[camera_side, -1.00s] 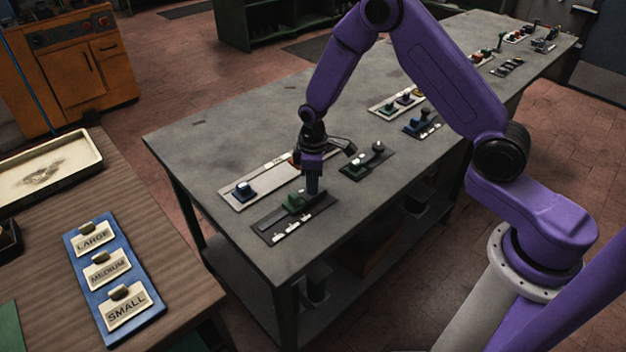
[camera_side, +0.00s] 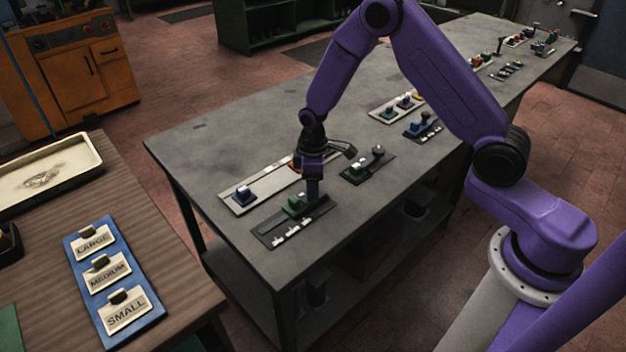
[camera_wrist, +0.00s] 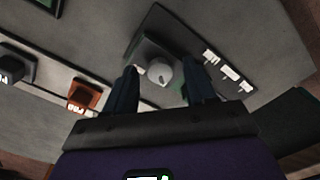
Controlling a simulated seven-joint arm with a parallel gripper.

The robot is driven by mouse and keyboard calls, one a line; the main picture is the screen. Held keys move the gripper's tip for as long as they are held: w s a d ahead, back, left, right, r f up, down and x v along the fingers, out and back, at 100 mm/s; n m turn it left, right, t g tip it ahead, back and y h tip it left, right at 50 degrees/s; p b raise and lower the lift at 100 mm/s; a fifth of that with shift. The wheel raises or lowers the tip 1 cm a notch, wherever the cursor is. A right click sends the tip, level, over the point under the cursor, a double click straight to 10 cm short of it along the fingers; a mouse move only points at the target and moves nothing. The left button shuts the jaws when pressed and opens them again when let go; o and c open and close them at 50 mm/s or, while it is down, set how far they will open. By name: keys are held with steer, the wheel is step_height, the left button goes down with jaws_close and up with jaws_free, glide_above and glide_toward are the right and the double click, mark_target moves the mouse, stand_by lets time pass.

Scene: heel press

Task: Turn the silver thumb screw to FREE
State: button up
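The silver thumb screw (camera_wrist: 160,72) shows in the wrist view as a round grey knob with a pale mark, on a dark block on a dark plate (camera_wrist: 150,25). My gripper (camera_wrist: 161,72) is open, with one dark finger on each side of the knob in the picture. I cannot tell whether either finger touches it. In the side view my gripper (camera_side: 314,203) points down at the right part of the near dark plate (camera_side: 268,240), and the screw is hidden there. Small white labels (camera_wrist: 228,70) lie beside the screw, too blurred to read.
A green block (camera_side: 294,205) stands just left of my fingers. Another dark plate with a black knob (camera_side: 378,151) is to the right. The bench's front left is clear.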

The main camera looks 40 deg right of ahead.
step_height(320, 180, up, 18)
steer(key=shift+f, duration=0.25)
stand_by(0.3)
stand_by(0.5)
steer(key=s+a+r+n, duration=0.1)
steer(key=s+a+r, duration=0.1)
steer(key=s, duration=0.6)
steer(key=s+a+r+n, duration=0.1)
steer(key=s+a, duration=0.1)
steer(key=s, duration=0.6)
steer(key=s+d, duration=0.2)
steer(key=s, duration=0.6)
steer(key=s+d+n, duration=0.1)
steer(key=s+d, duration=0.2)
steer(key=s, duration=0.5)
steer(key=shift+s+d, duration=0.2)
steer(key=shift+s, duration=0.15)
steer(key=shift+w, duration=0.1)
steer(key=shift+c, duration=0.6)
